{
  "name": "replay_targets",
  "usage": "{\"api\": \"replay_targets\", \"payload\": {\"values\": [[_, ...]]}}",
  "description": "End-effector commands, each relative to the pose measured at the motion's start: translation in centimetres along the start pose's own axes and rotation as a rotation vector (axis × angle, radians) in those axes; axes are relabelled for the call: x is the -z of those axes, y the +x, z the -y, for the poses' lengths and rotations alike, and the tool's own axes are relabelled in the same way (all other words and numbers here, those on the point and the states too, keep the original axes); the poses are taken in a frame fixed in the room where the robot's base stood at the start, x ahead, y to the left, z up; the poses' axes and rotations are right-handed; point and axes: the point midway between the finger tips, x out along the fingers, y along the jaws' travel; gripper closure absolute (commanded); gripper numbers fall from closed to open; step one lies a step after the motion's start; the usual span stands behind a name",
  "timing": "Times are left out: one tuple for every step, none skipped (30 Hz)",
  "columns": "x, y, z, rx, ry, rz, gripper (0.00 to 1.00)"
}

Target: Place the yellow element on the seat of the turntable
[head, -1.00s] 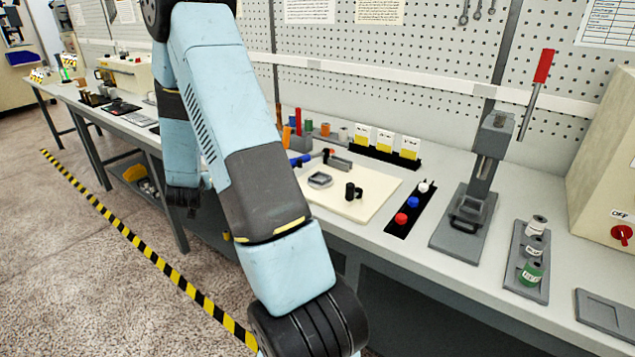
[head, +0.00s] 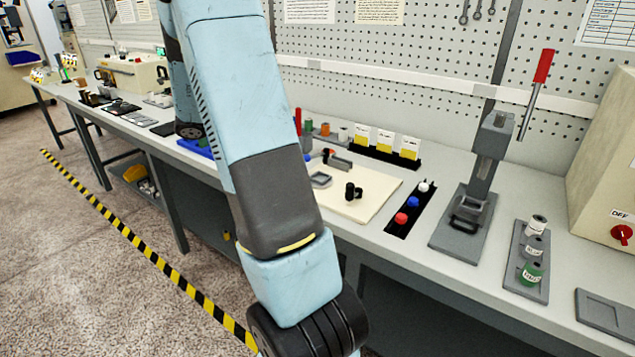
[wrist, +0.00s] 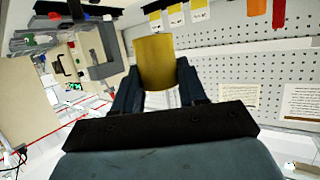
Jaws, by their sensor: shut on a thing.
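The yellow element (wrist: 154,62) is a short, wide cylinder between the two dark fingers of my gripper (wrist: 155,78) in the wrist view. The fingers are shut on its sides, and its upper part stands clear beyond them. In the head view my arm hides the gripper and the element. I cannot pick out the turntable or its seat with certainty in either view. Part of the bench is hidden behind my arm.
A cream board (head: 372,205) holds small parts. A cream machine (head: 130,72) stands far left. The perforated wall (head: 420,55) bounds the bench behind.

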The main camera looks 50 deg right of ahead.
Motion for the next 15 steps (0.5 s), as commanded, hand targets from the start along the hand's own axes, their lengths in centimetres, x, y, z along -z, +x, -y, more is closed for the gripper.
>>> {"api": "replay_targets", "payload": {"values": [[0.2, 0.0, -0.4, -0.024, 0.010, 0.000, 0.94], [0.2, 0.1, -0.7, -0.037, 0.014, 0.000, 0.94], [0.2, 0.2, -0.9, -0.048, 0.017, -0.001, 0.94], [0.3, 0.5, -1.0, -0.054, 0.019, -0.001, 0.94], [0.3, 0.8, -1.1, -0.057, 0.020, -0.001, 0.94], [0.2, 1.4, -1.2, -0.060, 0.021, -0.001, 0.94], [0.2, 1.9, -1.3, -0.061, 0.021, -0.001, 0.94], [0.1, 2.5, -1.4, -0.062, 0.020, -0.001, 0.94], [0.1, 3.4, -1.4, -0.061, 0.019, -0.002, 0.94], [0.0, 4.1, -1.5, -0.061, 0.019, -0.001, 0.94], [0.0, 4.7, -1.6, -0.061, 0.020, -0.001, 0.94], [-0.1, 5.6, -1.6, -0.060, 0.020, -0.001, 0.94], [-0.2, 6.2, -1.7, -0.060, 0.020, -0.001, 0.94], [-0.2, 6.8, -1.8, -0.060, 0.019, -0.001, 0.94], [-0.3, 7.8, -1.9, -0.059, 0.018, -0.001, 0.94]]}}
